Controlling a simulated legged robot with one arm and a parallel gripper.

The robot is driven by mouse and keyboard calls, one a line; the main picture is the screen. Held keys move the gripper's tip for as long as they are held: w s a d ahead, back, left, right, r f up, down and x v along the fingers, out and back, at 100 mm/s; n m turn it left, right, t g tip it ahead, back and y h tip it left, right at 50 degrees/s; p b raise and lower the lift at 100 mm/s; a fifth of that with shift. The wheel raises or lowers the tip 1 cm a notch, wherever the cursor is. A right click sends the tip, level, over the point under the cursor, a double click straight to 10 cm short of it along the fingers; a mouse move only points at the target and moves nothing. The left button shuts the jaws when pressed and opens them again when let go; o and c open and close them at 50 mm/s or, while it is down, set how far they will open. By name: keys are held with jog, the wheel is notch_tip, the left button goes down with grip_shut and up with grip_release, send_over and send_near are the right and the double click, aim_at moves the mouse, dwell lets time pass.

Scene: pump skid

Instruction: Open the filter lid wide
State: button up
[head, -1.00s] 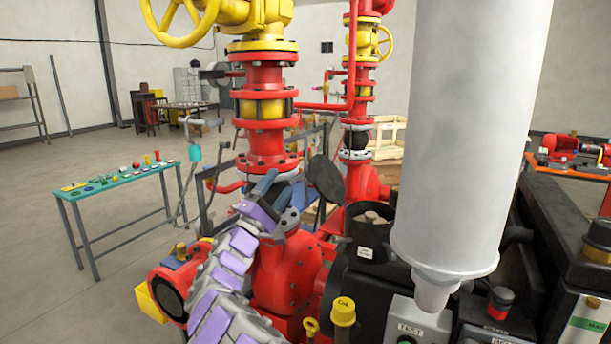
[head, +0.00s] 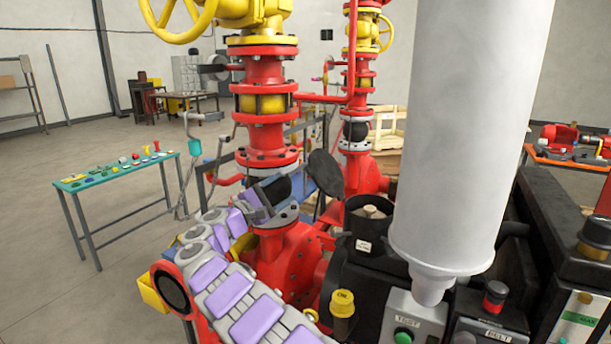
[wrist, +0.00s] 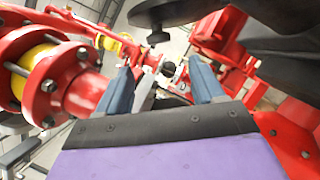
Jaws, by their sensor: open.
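The filter lid (head: 326,172) is a dark round disc standing tilted up, left of and above the black filter pot (head: 366,247). The pot's mouth is uncovered and its light brown contents (head: 372,212) show. My gripper (head: 284,184) is just left of the lid, with its blue-grey fingers apart; I cannot tell whether it touches the lid. In the wrist view the open fingers (wrist: 162,86) have no lid between them. A dark curved surface at the upper right of that view may be the lid.
A red pipe column with yellow valves (head: 266,125) stands close behind my gripper. A large pale cylinder (head: 455,130) hangs right of the pot. Open floor lies left, around a teal-topped table (head: 115,172).

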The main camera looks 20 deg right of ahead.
aim_at(308, 172)
jog(key=x, duration=1)
jog(key=shift+d+r, duration=0.1)
jog(key=shift+d, duration=0.15)
grip_shut()
